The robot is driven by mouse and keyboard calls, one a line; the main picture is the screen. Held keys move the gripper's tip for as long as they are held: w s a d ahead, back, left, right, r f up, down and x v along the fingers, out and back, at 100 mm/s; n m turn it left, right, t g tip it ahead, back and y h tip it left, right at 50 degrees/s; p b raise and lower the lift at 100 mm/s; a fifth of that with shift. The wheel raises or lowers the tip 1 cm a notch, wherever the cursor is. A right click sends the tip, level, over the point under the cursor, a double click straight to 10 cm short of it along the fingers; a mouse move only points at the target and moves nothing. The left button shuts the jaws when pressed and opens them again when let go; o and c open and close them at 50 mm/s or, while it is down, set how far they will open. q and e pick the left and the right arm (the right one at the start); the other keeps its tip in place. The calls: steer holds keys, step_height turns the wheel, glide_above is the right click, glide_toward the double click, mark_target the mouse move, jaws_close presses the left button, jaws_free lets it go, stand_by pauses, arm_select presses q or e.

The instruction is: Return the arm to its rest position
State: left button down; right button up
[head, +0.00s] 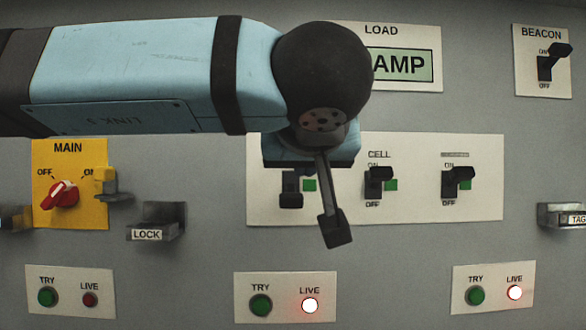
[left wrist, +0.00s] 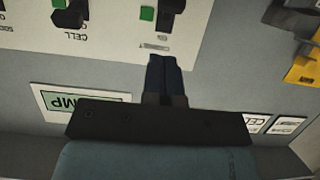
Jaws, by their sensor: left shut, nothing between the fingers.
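My left arm comes in from the left across the upper part of the head view. My left gripper (head: 335,232) points down in front of the breaker panel (head: 420,212), with its fingers together and empty. In the left wrist view the shut fingers (left wrist: 166,62) lie over the panel's edge, and the picture is upside down. The wrist hides part of the leftmost switch (head: 290,195), whose handle looks down. The CELL switch (head: 378,182) and the right switch (head: 458,182) look up. My right gripper does not show.
A yellow MAIN plate (head: 85,215) has a red knob (head: 62,194). A LOCK tray (head: 156,222) and a tag tray (head: 562,216) stick out. The BEACON switch (head: 552,62) is up. The middle (head: 310,305) and right (head: 515,292) LIVE lamps glow; the left one (head: 90,299) is dark.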

arm_select(q)
steer(key=shift+v, duration=0.85)
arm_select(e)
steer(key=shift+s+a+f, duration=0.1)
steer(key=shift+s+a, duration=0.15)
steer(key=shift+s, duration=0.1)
arm_select(q)
steer(key=shift+w+f, duration=0.1)
steer(key=shift+f, duration=0.05)
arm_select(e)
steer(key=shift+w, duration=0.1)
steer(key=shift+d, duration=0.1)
